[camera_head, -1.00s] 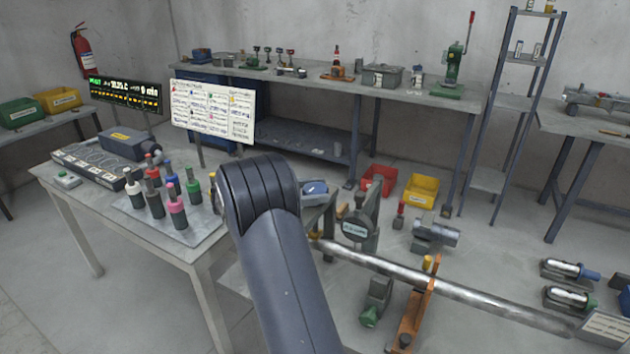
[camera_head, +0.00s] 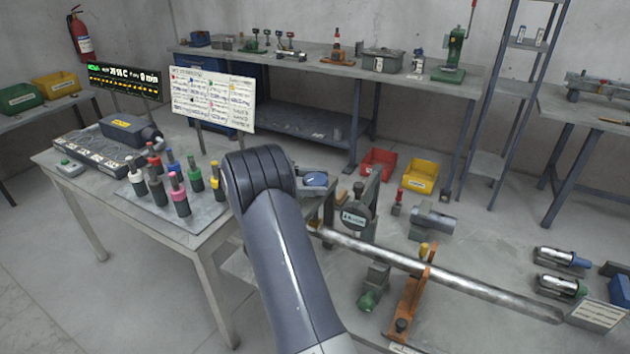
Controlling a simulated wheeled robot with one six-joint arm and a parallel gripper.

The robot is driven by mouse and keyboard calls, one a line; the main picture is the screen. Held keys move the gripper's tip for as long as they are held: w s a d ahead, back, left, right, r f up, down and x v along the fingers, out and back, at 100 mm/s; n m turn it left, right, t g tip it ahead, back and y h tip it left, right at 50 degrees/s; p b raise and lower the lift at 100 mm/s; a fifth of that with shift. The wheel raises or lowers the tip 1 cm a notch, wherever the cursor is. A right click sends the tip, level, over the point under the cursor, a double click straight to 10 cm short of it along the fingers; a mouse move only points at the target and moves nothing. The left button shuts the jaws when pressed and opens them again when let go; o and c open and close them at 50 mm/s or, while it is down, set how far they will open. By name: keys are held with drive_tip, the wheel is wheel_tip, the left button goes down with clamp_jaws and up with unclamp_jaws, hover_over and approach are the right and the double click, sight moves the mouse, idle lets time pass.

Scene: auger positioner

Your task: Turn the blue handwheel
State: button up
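A round blue part (camera_head: 315,179), which may be the blue handwheel, sits on a small grey device just right of my arm's dark elbow. Part of that device is hidden behind my arm. A second blue part (camera_head: 581,263) sticks out of the end of a shiny cylinder at the far right; it looks more like a knob or handle. My gripper is not visible; only my arm links show, rising through the middle of the picture. I cannot see anything touching either blue part.
A table (camera_head: 208,247) at left holds several coloured-collar bottles (camera_head: 177,195). A long metal shaft (camera_head: 450,278) rests on an orange stand (camera_head: 408,300) at right, beside an upright with a round dial (camera_head: 353,217). Red (camera_head: 377,162) and yellow (camera_head: 421,176) bins stand behind on the floor.

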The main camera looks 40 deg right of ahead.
sight(316, 178)
drive_tip(key=o, duration=0.4)
drive_tip(key=shift+c, duration=0.2)
drive_tip(key=shift+r, duration=0.1)
wheel_tip(316, 178, up, 10)
drive_tip(key=p, duration=0.9)
drive_tip(key=shift+p, duration=0.4)
